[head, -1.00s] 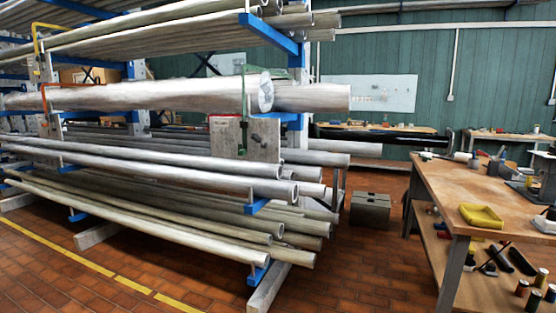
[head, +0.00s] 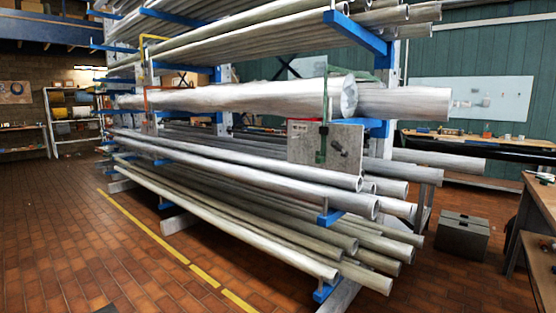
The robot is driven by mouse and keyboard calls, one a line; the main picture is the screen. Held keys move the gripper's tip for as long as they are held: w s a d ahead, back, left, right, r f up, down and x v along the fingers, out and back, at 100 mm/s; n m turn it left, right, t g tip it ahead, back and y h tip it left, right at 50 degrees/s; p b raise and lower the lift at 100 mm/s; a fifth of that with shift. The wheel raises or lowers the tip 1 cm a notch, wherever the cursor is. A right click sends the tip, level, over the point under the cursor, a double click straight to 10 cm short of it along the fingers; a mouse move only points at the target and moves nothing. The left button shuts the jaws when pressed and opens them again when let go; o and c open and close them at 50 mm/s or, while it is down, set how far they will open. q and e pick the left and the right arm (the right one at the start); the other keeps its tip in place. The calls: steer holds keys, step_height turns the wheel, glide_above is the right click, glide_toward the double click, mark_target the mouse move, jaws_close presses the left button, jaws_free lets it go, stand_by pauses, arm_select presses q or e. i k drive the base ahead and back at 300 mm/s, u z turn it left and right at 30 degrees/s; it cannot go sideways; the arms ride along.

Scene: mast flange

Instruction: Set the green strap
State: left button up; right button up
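A thin green strap (head: 325,105) hangs over the large pale pipe (head: 240,98) near its right end, on the rack's middle level. The strap runs down to a grey plate (head: 342,148) with a red and white label and a dark fitting on its face. Whether the strap is fastened to the plate I cannot tell. Further left, an orange-red strap (head: 150,104) goes round the same pipe, and a yellow one (head: 146,42) shows above it. Neither of my grippers is in view.
The blue-armed rack (head: 357,36) holds long pipes on several levels, their ends jutting to the right. A grey box (head: 462,235) stands on the floor near a wooden bench (head: 540,205) at the right. The tiled floor (head: 80,250) is open left of the yellow line (head: 175,258).

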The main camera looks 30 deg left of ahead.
mark_target(320, 160)
steer(key=u, duration=0.2)
steer(key=i, duration=1.45)
steer(key=z, duration=0.65)
